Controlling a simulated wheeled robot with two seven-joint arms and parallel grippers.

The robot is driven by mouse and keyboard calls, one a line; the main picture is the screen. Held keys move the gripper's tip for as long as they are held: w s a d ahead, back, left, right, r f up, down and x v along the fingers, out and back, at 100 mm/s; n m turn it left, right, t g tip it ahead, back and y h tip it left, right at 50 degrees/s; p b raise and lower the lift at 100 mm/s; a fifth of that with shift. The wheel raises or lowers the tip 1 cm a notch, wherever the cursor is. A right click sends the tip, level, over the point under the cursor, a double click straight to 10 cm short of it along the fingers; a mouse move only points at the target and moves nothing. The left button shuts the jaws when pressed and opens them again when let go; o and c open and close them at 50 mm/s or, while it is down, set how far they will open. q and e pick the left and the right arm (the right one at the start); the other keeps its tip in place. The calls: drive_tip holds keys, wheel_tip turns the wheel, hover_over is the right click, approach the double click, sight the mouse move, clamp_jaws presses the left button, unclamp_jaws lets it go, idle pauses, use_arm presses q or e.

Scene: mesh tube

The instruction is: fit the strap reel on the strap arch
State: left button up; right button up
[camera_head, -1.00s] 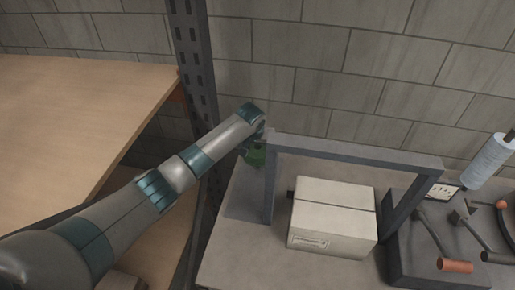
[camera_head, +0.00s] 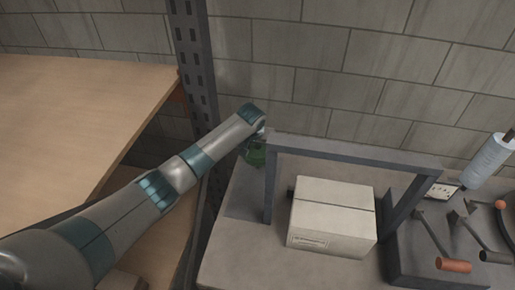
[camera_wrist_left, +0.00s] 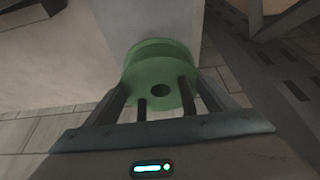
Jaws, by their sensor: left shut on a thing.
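The strap reel is a green spool with a dark centre hole (camera_wrist_left: 158,76). My left gripper (camera_wrist_left: 166,100) is shut on it, with a finger at each side, in the left wrist view. In the head view the green reel (camera_head: 255,156) shows below the end of my left arm, just left of the arch's left post. The strap arch is a grey metal frame (camera_head: 350,150) with a top bar and two posts. Whether the reel touches the arch cannot be told. My right gripper is not in view.
A white carton (camera_head: 333,212) sits under the arch on the grey bench (camera_head: 238,258). A dark base with orange-handled levers (camera_head: 454,265) and a pale roll (camera_head: 489,157) stands at the right. A perforated rack post (camera_head: 194,70) and wooden shelf (camera_head: 85,115) are at left.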

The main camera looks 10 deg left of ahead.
sight(257, 168)
use_arm(q)
drive_tip(key=shift+f, duration=0.25)
idle(0.3)
drive_tip(key=shift+f+b, duration=0.35)
drive_tip(key=shift+f, duration=0.1)
idle(0.6)
drive_tip(key=shift+f, duration=0.45)
idle(0.4)
drive_tip(key=shift+f+b, duration=0.5)
drive_tip(key=shift+f, duration=0.05)
idle(0.7)
drive_tip(key=shift+f, duration=0.5)
idle(0.5)
drive_tip(key=shift+f+b, duration=0.55)
drive_tip(key=shift+f, duration=0.05)
idle(0.7)
drive_tip(key=shift+f+b, duration=0.3)
drive_tip(key=shift+f, duration=0.3)
idle(0.7)
drive_tip(key=o, duration=1.5)
drive_tip(key=shift+f, duration=0.1)
